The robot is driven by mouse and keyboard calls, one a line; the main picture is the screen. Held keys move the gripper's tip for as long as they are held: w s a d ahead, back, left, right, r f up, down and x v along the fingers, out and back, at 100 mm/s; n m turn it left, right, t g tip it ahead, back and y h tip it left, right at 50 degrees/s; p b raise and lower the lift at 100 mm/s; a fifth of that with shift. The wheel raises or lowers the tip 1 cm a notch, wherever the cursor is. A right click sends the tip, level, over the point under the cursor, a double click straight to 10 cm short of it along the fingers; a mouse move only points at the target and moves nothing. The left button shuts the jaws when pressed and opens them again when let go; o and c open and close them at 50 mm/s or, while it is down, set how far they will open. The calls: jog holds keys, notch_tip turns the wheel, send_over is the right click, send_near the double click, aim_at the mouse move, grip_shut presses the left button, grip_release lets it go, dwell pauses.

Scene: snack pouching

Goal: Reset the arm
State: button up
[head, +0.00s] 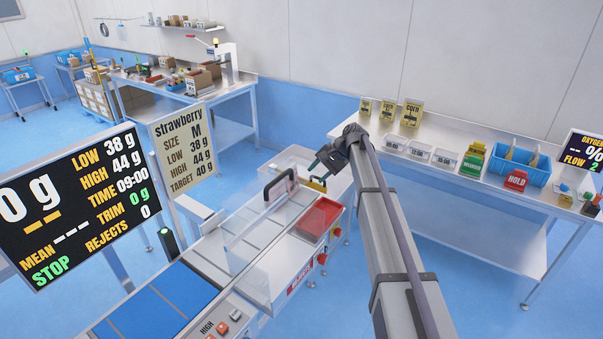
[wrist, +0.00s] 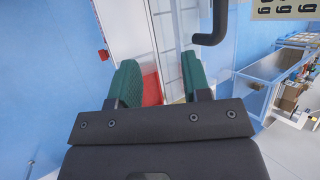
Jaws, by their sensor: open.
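My gripper (head: 318,168) is at the end of my raised arm, above the far right end of the checkweigher (head: 206,268) in the head view. In the wrist view my gripper (wrist: 160,80) shows two green fingers standing apart with nothing between them. Beyond the fingers in the wrist view are part of a red tray (wrist: 151,90) and a black handle (wrist: 211,36). In the head view the red tray (head: 320,218) lies to the lower right of the black handle (head: 281,184), below my gripper.
A clear guard (head: 245,245) stands over the checkweigher. A display screen (head: 75,205) and a strawberry sign (head: 184,150) stand at left. A steel bench (head: 455,190) on the right holds a blue bin (head: 535,172) and pouches. Blue floor is open between the benches.

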jog(key=shift+d, duration=0.3)
jog(key=s+f+n+h+b, duration=0.2)
jog(key=s+f+b, duration=0.5)
jog(key=s, duration=0.6)
jog(key=s+d+f+n+h+b, duration=0.1)
jog(key=s+f+n+h+b, duration=0.1)
jog(key=s+f+b, duration=0.5)
jog(key=s+d+f+n+h+b, duration=0.1)
jog(key=s+f+h+b, duration=0.3)
jog(key=s, duration=1.5)
notch_tip(320, 180, down, 8)
jog(key=n+b, duration=0.1)
jog(key=b, duration=0.3)
jog(key=shift+s+d+n, duration=0.25)
jog(key=shift+s+n, duration=0.05)
